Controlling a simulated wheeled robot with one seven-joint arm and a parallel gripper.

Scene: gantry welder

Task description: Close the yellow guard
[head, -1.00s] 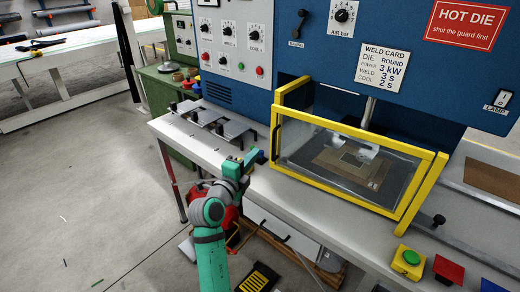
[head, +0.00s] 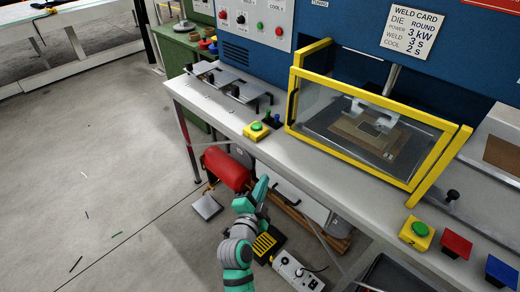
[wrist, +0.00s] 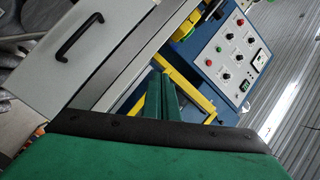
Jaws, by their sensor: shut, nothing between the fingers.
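The yellow guard (head: 372,89) is a yellow frame with a clear panel, standing on the bench at the right of the head view. A black handle (head: 292,105) is at its left end. Through the panel I see a brown die plate with grey parts. A gap shows between the panel's right end and a slanted yellow bar, but I cannot tell how far the guard stands open. My gripper (head: 262,190) is low, in front of the bench edge, left of and apart from the guard. In the wrist view its green fingers (wrist: 159,100) are together and empty.
The bench top (head: 345,158) carries a yellow button box (head: 256,131) left of the guard and another (head: 416,233) at right. A red cylinder (head: 227,168) lies below the bench. A drawer with a black handle (wrist: 80,36) fills the wrist view's upper left. Open floor lies left.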

